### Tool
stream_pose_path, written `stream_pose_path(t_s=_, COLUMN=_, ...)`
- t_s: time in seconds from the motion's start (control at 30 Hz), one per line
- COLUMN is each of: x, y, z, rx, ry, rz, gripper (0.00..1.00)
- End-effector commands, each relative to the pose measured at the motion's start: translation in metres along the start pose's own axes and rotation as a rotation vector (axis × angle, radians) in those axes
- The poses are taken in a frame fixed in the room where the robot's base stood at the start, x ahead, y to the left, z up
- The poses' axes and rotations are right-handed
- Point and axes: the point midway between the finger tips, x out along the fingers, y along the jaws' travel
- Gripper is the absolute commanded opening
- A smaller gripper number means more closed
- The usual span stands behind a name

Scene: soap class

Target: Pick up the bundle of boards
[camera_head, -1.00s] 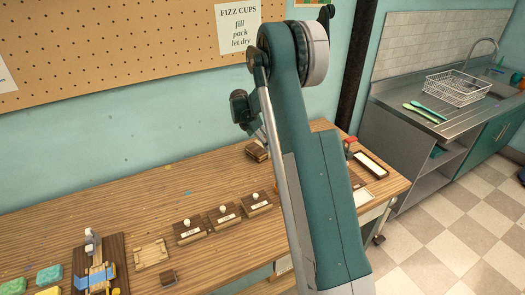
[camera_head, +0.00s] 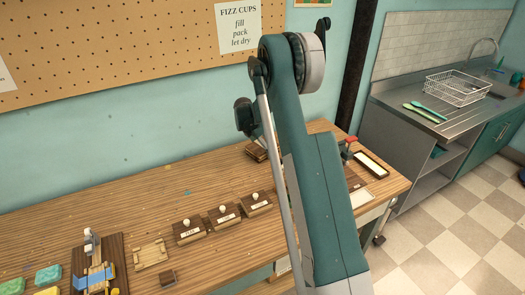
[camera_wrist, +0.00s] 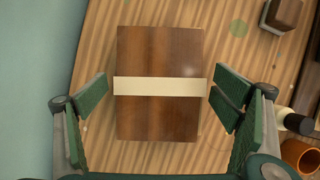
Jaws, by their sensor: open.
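The bundle of boards (camera_wrist: 159,120) lies flat on the wooden table in the wrist view, dark brown with a cream band (camera_wrist: 160,87) around its middle. In the head view the bundle (camera_head: 256,151) shows as a small brown stack near the wall, partly hidden by my arm. A gap shows between each finger and the bundle. Nothing is held. In the head view my arm hides the fingers.
A dark block (camera_wrist: 283,13) and an orange cup (camera_wrist: 299,157) are to the right of the bundle. The teal wall (camera_wrist: 40,60) is close on the left. Labelled wooden blocks with white knobs (camera_head: 224,216) stand along the table front. Bare tabletop (camera_head: 120,200) lies left.

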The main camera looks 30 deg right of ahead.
Motion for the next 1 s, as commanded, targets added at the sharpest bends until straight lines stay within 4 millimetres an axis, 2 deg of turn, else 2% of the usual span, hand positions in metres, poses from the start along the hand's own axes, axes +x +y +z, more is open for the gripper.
stream_pose_path(t_s=0.4, x=-0.0004, y=-0.0001, z=0.0001, rx=0.000, ry=0.000, rz=0.000, gripper=0.89)
stream_pose_path(t_s=0.47, x=-0.0004, y=-0.0001, z=0.0001, rx=0.000, ry=0.000, rz=0.000, gripper=0.83)
stream_pose_path(t_s=0.73, x=-0.0005, y=0.0000, z=0.0001, rx=0.000, ry=0.000, rz=0.000, gripper=0.48)
stream_pose_path(t_s=1.0, x=-0.0016, y=-0.0001, z=0.0006, rx=0.000, ry=0.000, rz=0.000, gripper=0.48)
